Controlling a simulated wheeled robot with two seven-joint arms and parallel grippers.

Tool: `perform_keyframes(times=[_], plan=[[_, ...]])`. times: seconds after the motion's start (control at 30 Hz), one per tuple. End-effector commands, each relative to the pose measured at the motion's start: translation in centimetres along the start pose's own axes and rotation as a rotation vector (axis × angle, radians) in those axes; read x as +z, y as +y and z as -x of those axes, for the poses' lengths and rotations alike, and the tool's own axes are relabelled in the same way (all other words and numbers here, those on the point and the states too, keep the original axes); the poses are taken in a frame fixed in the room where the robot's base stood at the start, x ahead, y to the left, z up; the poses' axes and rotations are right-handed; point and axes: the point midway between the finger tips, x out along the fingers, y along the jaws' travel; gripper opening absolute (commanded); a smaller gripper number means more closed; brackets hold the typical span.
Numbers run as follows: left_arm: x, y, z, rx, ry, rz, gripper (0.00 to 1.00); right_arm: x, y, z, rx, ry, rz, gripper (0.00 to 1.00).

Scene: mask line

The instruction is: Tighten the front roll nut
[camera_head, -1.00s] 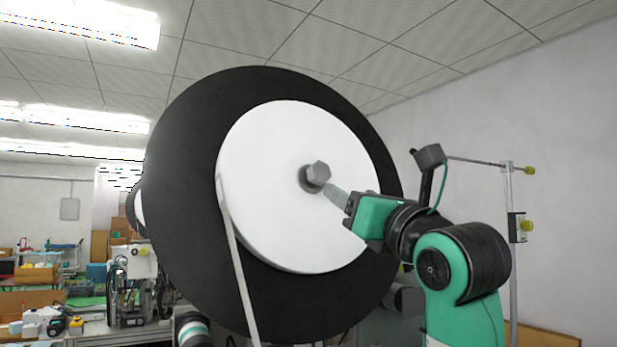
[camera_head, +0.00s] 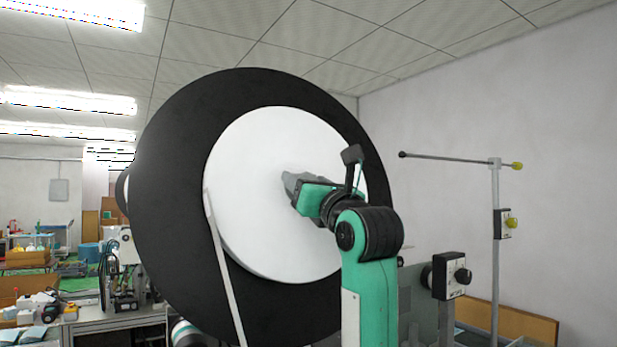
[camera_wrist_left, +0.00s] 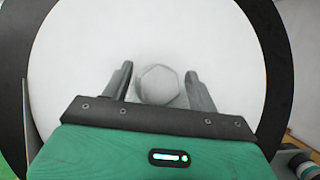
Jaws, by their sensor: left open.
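The front roll is a big white disc (camera_head: 255,150) on a larger black disc (camera_head: 172,190), facing me in the head view. The grey hex roll nut (camera_wrist_left: 158,85) shows in the left wrist view at the white roll's centre. My left gripper (camera_wrist_left: 158,78) is open, with one finger on each side of the nut and a gap to each. In the head view my left gripper (camera_head: 290,182) is in front of the roll's centre and hides most of the nut. My right gripper does not show.
A thin metal post (camera_head: 495,260) with a horizontal rod (camera_head: 445,158) stands to the right. A black control box (camera_head: 450,275) with a knob is at the lower right. A white strip (camera_head: 225,270) runs down from the roll. A workbench with machinery (camera_head: 122,285) is at the lower left.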

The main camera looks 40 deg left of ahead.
Motion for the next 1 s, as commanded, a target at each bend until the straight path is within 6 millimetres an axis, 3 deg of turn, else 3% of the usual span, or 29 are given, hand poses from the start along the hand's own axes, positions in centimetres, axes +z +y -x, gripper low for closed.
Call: perform_keyframes(times=[0.2,0.43,1.0], plan=[[-0.04,0.00,0.00,0.000,0.000,0.000,0.59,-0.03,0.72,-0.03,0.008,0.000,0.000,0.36],[-0.02,0.00,0.01,0.000,0.000,0.001,0.15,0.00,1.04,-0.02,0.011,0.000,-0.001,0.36],[0.03,0.05,0.03,-0.100,-0.001,-0.131,0.15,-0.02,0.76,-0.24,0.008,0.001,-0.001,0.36]])
